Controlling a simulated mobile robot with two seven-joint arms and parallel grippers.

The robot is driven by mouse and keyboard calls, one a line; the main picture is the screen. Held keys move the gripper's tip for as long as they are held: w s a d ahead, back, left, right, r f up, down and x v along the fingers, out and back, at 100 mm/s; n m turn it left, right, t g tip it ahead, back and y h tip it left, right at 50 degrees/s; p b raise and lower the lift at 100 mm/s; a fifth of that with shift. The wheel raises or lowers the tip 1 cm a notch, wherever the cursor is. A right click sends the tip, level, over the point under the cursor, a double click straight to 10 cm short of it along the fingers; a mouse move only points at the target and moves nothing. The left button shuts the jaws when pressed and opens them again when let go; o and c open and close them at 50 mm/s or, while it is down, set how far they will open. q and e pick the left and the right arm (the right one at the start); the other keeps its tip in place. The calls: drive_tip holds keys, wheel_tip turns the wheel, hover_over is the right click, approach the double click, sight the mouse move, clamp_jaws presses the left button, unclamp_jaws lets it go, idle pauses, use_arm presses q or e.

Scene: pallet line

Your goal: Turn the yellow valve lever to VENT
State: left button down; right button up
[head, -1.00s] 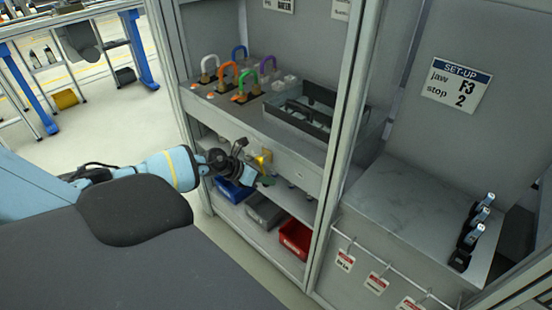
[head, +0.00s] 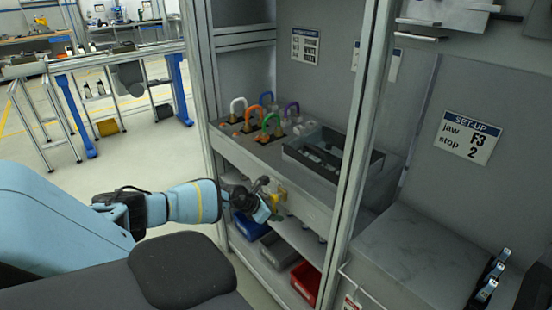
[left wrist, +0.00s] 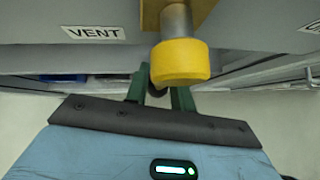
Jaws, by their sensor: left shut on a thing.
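The yellow valve (head: 282,189) is on the front face of the grey bench inside the frame. In the left wrist view its round yellow hub (left wrist: 180,62) stands out on a metal stem from a yellow plate. A VENT label (left wrist: 94,33) is to the left of the hub. My left gripper (head: 274,207) is at the valve. Its green fingers (left wrist: 160,95) are shut on the lever, just behind and below the hub. The lever between them is mostly hidden, so its exact angle is unclear. My right gripper is not in view.
Several coloured padlocks (head: 265,118) and a dark open tray (head: 330,160) are on the bench top. Blue (head: 250,228), grey (head: 279,250) and red (head: 305,282) bins sit on the shelf below. A frame post (head: 357,150) stands right of the valve.

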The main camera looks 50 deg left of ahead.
use_arm(q)
drive_tip(key=shift+a, duration=0.1)
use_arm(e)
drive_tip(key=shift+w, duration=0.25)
use_arm(q)
drive_tip(key=c, duration=1.5)
unclamp_jaws()
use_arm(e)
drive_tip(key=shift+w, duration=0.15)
